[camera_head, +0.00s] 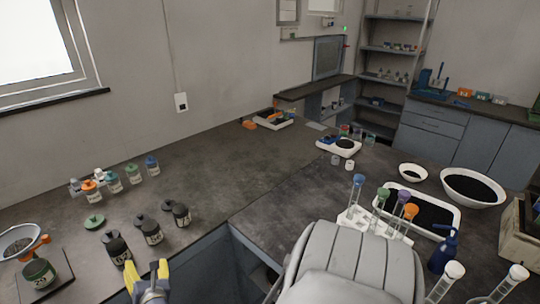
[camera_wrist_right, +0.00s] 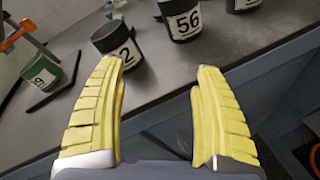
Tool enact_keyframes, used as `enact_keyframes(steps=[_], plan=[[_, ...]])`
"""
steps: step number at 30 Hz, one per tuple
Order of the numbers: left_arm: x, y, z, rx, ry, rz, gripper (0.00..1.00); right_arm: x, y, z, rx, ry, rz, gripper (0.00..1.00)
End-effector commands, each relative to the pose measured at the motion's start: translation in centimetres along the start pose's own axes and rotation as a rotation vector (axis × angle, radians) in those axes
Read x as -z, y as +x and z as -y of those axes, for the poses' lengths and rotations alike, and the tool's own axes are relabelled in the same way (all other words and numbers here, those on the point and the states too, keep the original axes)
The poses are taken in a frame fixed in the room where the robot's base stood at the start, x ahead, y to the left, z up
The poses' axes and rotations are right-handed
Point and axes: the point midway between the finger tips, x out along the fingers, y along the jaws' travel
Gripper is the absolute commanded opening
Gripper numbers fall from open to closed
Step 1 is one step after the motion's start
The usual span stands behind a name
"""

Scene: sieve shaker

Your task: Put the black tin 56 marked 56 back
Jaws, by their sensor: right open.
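The black tin 56 (camera_wrist_right: 184,18) stands upright on the bench in the right wrist view, its white label reading 56 and its top cut off by the frame. It appears to be the middle one of a row of black tins (camera_head: 151,232) in the head view. My right gripper (camera_head: 147,268) has its yellow fingers apart and nothing between them, at the bench's front edge. In the wrist view the right gripper (camera_wrist_right: 158,70) is short of tin 56, which is beyond the fingertips. My left gripper is not in view.
A black tin with a label ending in 2 (camera_wrist_right: 118,45) stands near the left fingertip. Another black tin (camera_head: 181,213) stands right of tin 56. A green tin (camera_head: 39,273) sits by a sieve (camera_head: 20,240) at left. A green lid (camera_head: 95,221) lies behind the row. The bench middle (camera_head: 215,165) is clear.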

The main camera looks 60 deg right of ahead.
Motion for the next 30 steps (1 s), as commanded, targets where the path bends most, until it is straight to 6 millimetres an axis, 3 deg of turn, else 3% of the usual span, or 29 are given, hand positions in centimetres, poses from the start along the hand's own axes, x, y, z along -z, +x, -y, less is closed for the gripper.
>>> enact_keyframes(steps=[3,11,16,20,23,27,30], plan=[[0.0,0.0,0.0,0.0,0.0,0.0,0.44,2.2,-1.1,-0.7,-0.079,0.261,-0.076,0.7],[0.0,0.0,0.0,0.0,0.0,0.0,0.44,7.9,-3.4,-1.0,-0.135,0.743,-0.276,0.7],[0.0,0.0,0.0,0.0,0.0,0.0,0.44,15.5,-4.7,2.0,-0.038,0.992,-0.439,0.7],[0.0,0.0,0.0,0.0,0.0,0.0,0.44,22.2,-5.9,6.3,0.097,1.09,-0.528,0.7],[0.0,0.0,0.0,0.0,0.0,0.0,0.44,27.9,-7.6,10.9,0.235,1.161,-0.587,0.7],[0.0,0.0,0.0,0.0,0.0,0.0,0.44,35.7,-11.7,18.9,0.471,1.274,-0.638,0.7],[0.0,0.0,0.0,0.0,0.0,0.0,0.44,40.1,-15.4,25.2,0.652,1.349,-0.639,0.7]])
